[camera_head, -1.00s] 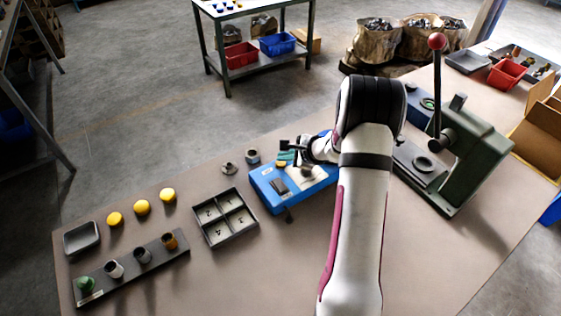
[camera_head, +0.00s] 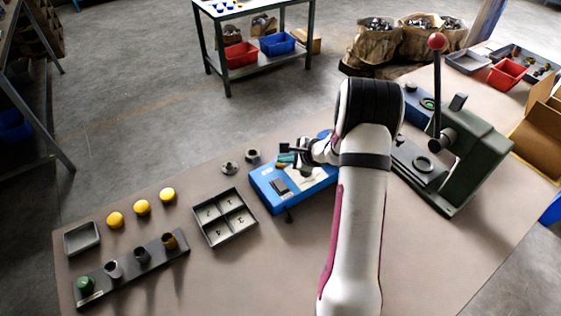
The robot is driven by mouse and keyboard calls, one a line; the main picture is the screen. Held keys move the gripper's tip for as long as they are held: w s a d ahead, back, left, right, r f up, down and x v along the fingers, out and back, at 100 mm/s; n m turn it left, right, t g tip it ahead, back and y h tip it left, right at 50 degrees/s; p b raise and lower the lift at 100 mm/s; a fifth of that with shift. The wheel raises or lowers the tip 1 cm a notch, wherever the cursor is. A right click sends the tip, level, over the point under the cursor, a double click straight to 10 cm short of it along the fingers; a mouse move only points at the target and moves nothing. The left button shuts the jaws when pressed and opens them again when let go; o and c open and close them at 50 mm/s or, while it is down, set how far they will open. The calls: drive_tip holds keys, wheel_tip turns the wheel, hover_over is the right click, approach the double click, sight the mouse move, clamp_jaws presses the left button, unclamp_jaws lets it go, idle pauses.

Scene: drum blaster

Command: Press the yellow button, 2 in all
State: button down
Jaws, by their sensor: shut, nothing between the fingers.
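A blue box (camera_head: 262,192) with a dark rectangular patch on its top stands in the middle of the table. A small yellowish spot, seemingly the yellow button (camera_head: 281,165), shows at its back left, close under the gripper. My gripper (camera_head: 286,156) is over the back left part of this box, with its fingers shut and empty. The fingertips are small, and I cannot tell whether they touch the button. My forearm covers the right side of the box.
Three yellow round pieces (camera_head: 141,207) lie at the left, behind a rack (camera_head: 120,270) with small cups. A divided tray (camera_head: 225,217) stands left of the box. A green lever press (camera_head: 470,155) stands at the right.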

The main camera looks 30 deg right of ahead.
sight(284, 165)
drive_tip(key=shift+r, duration=0.9)
drive_tip(key=shift+r, duration=2.5)
idle(0.5)
wheel_tip(284, 165, up, 4)
drive_tip(key=shift+f, duration=0.1)
drive_tip(key=shift+f, duration=4.4)
